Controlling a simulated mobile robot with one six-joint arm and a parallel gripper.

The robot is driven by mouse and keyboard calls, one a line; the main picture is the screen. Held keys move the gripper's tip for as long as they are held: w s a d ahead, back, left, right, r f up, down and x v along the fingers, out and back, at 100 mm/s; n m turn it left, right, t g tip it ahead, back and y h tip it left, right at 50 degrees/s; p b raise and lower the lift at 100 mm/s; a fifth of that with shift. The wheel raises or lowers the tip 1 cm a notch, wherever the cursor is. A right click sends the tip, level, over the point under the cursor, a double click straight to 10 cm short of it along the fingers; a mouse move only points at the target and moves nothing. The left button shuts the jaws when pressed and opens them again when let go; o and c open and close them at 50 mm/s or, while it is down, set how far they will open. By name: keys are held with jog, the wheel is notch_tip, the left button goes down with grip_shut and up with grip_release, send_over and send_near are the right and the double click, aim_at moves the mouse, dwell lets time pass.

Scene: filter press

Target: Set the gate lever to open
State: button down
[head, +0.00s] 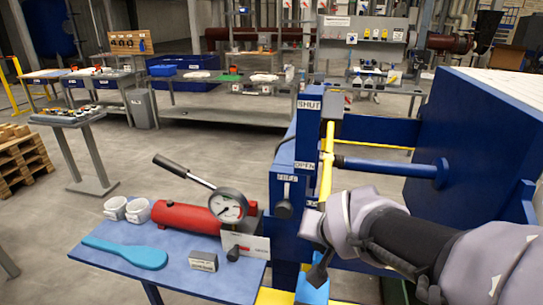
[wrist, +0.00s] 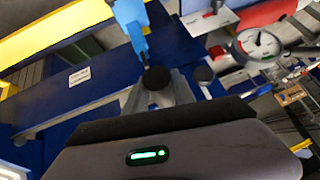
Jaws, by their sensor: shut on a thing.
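A blue post (head: 283,235) carries a SHUT label (head: 308,105) near its top and an OPEN label (head: 304,165) lower down. My gripper (head: 318,268) is low, just right of the post. In the wrist view, my gripper (wrist: 157,92) is shut around a round black knob (wrist: 155,78), which looks like the gate lever's end.
A second black knob (head: 284,210) is on the post. A large blue press body (head: 470,150) stands right.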

jog(key=shift+s+f, duration=0.15)
jog(key=shift+f, duration=0.2)
jog(key=c, duration=1.5)
grip_release()
jog(key=o, duration=0.4)
jog(key=shift+o, duration=0.2)
jog(key=shift+r, duration=0.2)
jog(key=p+v, duration=0.6)
jog(key=v, duration=1.1)
